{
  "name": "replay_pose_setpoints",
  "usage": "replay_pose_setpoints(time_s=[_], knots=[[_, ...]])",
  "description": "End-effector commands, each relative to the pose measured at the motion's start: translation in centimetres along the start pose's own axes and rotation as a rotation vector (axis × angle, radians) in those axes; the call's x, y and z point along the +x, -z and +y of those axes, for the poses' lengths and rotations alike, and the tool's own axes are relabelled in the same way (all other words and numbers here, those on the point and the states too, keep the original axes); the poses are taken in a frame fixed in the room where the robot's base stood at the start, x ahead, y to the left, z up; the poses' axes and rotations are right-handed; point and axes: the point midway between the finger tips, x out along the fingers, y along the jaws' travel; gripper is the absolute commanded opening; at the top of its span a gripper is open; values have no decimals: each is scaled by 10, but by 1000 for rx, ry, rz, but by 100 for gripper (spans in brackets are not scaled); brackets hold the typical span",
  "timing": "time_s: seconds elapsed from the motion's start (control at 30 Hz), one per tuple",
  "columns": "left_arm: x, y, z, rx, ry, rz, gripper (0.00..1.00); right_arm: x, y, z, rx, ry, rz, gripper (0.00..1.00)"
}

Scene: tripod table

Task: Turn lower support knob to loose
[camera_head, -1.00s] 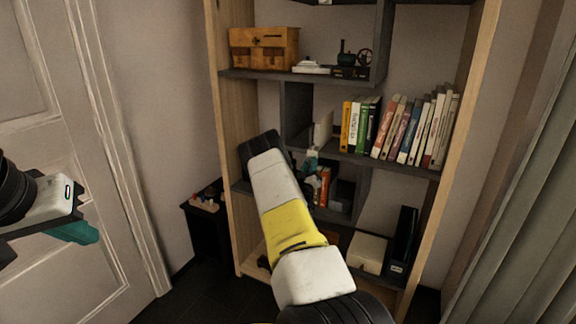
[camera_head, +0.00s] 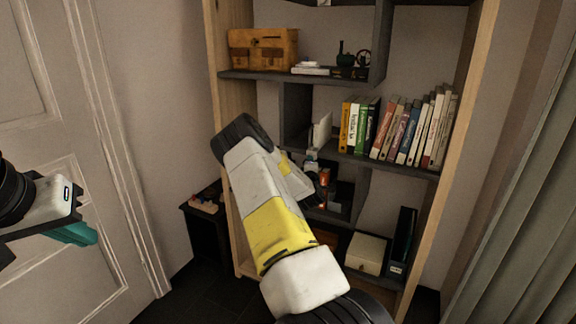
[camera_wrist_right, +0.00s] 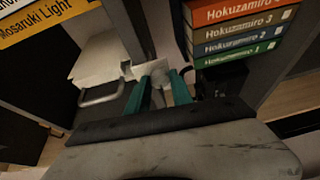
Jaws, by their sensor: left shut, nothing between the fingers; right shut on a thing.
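My right gripper (camera_wrist_right: 160,92) shows its two teal fingers in the right wrist view, shut on a small pale piece (camera_wrist_right: 160,77). I cannot tell for certain that this piece is the lower support knob, as the fingers cover much of it. A dark upright post (camera_wrist_right: 137,30) stands just behind it. In the head view my right arm reaches to the bookshelf and hides most of that spot. My left gripper (camera_head: 76,233) is at the left edge of the head view, shut and empty, in front of the door.
The wooden bookshelf (camera_head: 231,107) holds books (camera_head: 398,128), a wooden case (camera_head: 263,48) and a pale box (camera_head: 365,252). In the right wrist view, stacked books (camera_wrist_right: 240,30) are close on the right and a pale box with a handle (camera_wrist_right: 98,65) is on the left.

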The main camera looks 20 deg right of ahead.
Motion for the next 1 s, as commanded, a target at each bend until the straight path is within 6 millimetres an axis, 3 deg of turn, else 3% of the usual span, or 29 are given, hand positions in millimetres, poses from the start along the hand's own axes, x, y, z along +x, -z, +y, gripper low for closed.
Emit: replay_pose_setpoints(time_s=[0.5, 1.0], knots=[[0, 0, 0, 0, 0, 0, 0, 0, 2, 2, -383, 164, -18, 0], [0, 0, 0, 0, 0, 0, 0, 0, 3, 2, -505, 218, -24, 0]])
